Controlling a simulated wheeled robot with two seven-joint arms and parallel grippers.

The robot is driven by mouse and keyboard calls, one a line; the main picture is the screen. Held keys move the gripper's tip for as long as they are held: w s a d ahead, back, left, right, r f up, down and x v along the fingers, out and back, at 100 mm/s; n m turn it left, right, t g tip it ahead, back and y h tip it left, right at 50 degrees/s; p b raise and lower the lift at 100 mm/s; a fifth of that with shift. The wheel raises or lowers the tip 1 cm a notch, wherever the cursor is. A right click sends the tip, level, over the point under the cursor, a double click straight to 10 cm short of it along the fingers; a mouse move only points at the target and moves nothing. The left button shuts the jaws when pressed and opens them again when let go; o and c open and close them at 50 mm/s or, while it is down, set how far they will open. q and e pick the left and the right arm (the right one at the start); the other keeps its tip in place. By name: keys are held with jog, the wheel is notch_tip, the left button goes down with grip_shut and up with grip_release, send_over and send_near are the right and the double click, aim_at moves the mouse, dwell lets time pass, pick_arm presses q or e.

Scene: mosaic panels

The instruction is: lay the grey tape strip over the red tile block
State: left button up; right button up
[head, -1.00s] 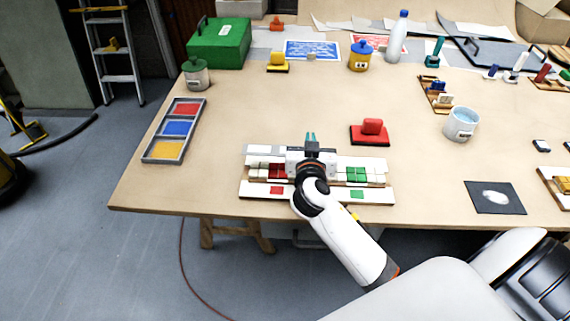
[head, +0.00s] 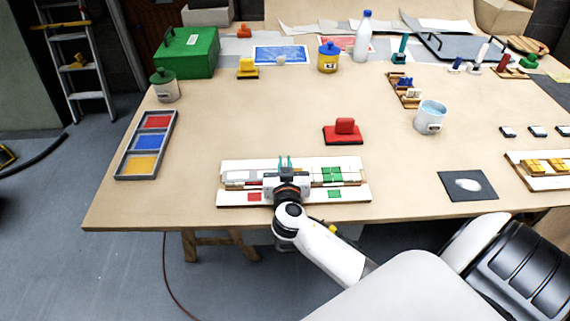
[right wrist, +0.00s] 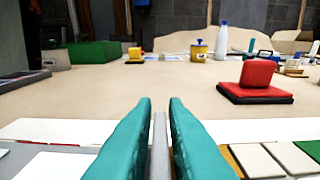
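The white panel (head: 350,193) lies at the table's front. The grey tape strip (head: 238,174) lies over the left part of its tile row. A thin red edge of the red tile block (head: 255,184) shows in front of it; the rest is covered. My right gripper (head: 285,163) is at the strip's right end, fingers pointing away. In the right wrist view, my teal fingers (right wrist: 160,125) are close together on a grey upright piece, seemingly part of the strip. Whether the strip rests fully on the block cannot be told. My left gripper is out of view.
Green tiles (head: 331,175) sit right of my gripper in the same row. A red-handled block (head: 344,130) stands just behind the panel. A tray of colour squares (head: 147,142) is at the left, a dark sheet (head: 467,186) at the right. The table between is clear.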

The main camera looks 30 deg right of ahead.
jog(key=shift+o, duration=1.1)
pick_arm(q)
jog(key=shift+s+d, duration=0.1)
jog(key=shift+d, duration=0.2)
